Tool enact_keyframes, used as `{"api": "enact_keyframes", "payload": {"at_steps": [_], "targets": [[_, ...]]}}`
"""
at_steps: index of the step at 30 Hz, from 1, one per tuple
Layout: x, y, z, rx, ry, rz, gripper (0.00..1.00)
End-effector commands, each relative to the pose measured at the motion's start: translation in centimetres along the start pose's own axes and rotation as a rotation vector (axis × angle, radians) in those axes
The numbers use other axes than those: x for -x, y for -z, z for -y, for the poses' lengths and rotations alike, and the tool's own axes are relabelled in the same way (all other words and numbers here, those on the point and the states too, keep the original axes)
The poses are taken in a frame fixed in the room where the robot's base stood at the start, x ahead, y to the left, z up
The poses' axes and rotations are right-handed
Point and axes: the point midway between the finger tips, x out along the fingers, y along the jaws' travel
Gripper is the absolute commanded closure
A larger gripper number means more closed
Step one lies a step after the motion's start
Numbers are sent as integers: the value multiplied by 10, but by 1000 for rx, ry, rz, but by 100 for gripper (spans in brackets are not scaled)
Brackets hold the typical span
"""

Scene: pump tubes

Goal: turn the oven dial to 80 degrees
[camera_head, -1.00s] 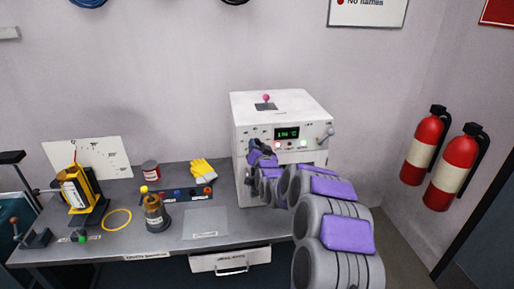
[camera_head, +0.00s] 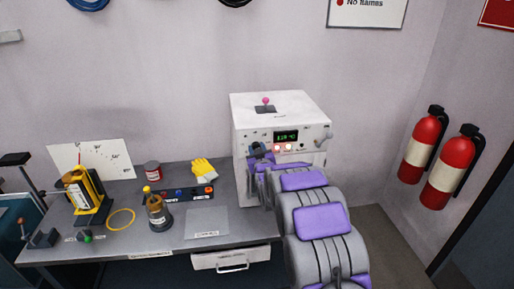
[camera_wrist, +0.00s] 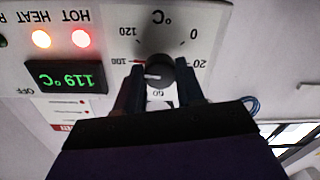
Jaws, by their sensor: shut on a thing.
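The white oven (camera_head: 282,112) stands at the right end of the bench. Its black round dial (camera_wrist: 160,70) shows upside down in the wrist view, amid a printed degree scale. The dial's white line points left, toward the side marked 100; its exact reading is unclear. My gripper (camera_wrist: 162,80) has one finger on each side of the dial and is shut on it. In the head view my gripper (camera_head: 258,152) is at the oven's front left and mostly hides the dial. The green display (camera_wrist: 65,77) reads 119 °C.
The HEAT lamp (camera_wrist: 41,39) and HOT lamp (camera_wrist: 82,38) are lit. A drawer (camera_head: 232,260) is below. Fire extinguishers (camera_head: 450,168) hang at right.

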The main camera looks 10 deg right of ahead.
Motion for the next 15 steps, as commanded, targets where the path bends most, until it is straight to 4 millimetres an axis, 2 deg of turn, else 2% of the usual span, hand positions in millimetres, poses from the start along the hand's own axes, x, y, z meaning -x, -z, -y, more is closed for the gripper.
{"api": "enact_keyframes", "payload": {"at_steps": [15], "targets": [[0,-5,2,489,-3,20,93]]}}
